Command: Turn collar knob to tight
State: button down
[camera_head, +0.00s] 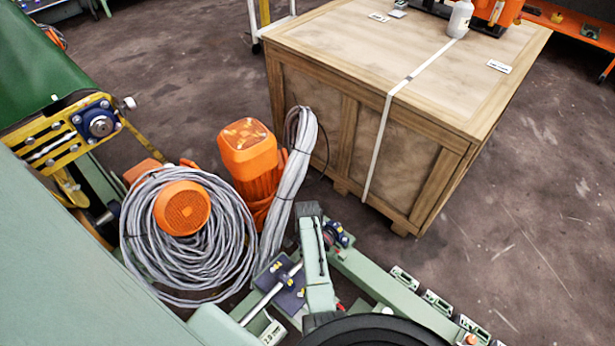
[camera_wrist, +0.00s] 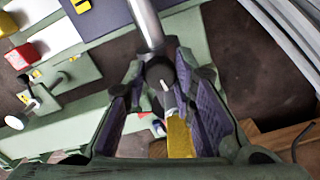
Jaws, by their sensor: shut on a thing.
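The collar knob (camera_wrist: 157,72) is dark and round with a short white mark, at the end of a shiny metal rod (camera_wrist: 147,24) in the wrist view. My gripper (camera_wrist: 161,80) has its two purple-lined fingers on either side of the knob and is shut on it. A yellow strip (camera_wrist: 179,138) shows between the fingers, below the knob. In the head view the rod (camera_head: 270,291) lies over a dark plate (camera_head: 291,300). The knob is hidden there. No setting marks can be read.
A wooden crate (camera_head: 385,140) stands behind on the floor. Coiled grey cable (camera_head: 235,245) and orange motors (camera_head: 247,150) are close at the left. A green rail (camera_head: 385,290) with several small boxes runs to the lower right. Bare floor lies at the right.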

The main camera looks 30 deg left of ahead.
jog(key=shift+r+m, duration=0.1)
jog(key=shift+m, duration=0.4)
jog(key=shift+w, duration=0.1)
jog(key=c, duration=1.6)
grip_release()
notch_tip(320, 180, up, 12)
